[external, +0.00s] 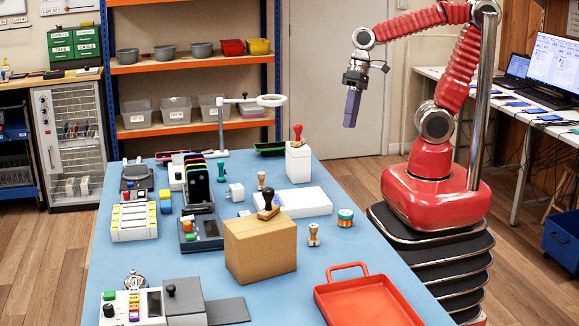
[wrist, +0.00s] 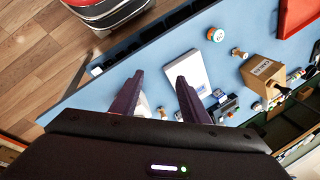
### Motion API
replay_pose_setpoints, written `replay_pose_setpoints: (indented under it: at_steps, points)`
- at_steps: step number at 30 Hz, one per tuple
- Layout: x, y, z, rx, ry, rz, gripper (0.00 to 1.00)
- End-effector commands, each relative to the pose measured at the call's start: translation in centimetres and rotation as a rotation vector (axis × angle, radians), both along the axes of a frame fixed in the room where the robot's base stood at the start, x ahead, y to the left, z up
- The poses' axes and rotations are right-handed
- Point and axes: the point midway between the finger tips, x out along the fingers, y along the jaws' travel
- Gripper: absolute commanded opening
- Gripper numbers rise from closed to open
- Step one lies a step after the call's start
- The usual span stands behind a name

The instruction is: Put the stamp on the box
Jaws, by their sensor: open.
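The brown cardboard box (external: 260,252) stands near the middle of the blue table; the wrist view shows it at the right (wrist: 262,73). Other stamps are a red-handled one (external: 297,132) on a tall white block, wooden ones (external: 314,235) (external: 261,180) and a teal one (external: 221,171). My gripper (external: 350,122) hangs empty, well above the table's right back side. Its purple fingers are apart in the wrist view (wrist: 160,78).
A flat white box (external: 292,201) and a tape roll (external: 345,217) lie behind and right of the cardboard box. A red tray (external: 368,300) fills the front right. Devices and phones (external: 197,187) crowd the left. A ring stand (external: 223,125) rises at the back.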

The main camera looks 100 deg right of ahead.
Motion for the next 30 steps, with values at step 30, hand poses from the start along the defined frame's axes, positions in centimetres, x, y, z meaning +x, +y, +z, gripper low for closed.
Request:
replay_pose_setpoints:
  at_steps: [30]
  points:
    - [-1.4,2.9,4.1,-0.416,-0.311,0.557,0.41]
